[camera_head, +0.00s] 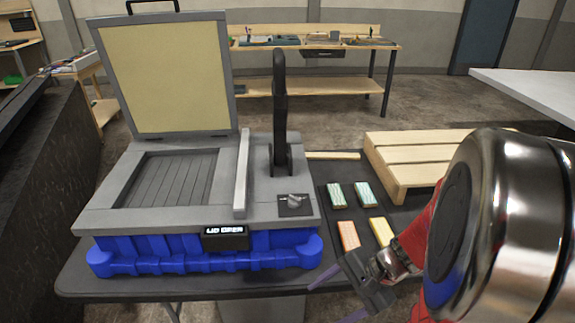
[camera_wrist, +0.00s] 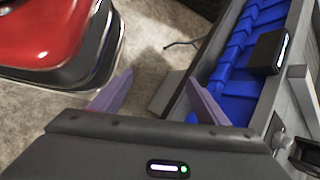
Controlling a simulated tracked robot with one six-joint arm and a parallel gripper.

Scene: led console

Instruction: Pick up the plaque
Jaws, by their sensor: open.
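Several small coloured blocks lie on a dark mat right of the console: a green one (camera_head: 337,195), a teal one (camera_head: 364,194), an orange one (camera_head: 348,235) and a yellow one (camera_head: 381,231). I cannot tell which thing, if any of these, is the plaque. My gripper (camera_head: 338,296) is open and empty, just in front of the orange block near the table's front edge. In the wrist view my gripper (camera_wrist: 157,100) has its purple fingers apart, with floor and the table edge beyond them. No block shows there.
A grey console (camera_head: 255,200) on a blue base (camera_head: 205,256) stands left, its lid (camera_head: 165,75) raised and its display (camera_head: 225,231) reading "LID OPEN". A black lever (camera_head: 279,110) stands upright. A slatted wooden platform (camera_head: 410,150) sits right, partly behind my arm.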

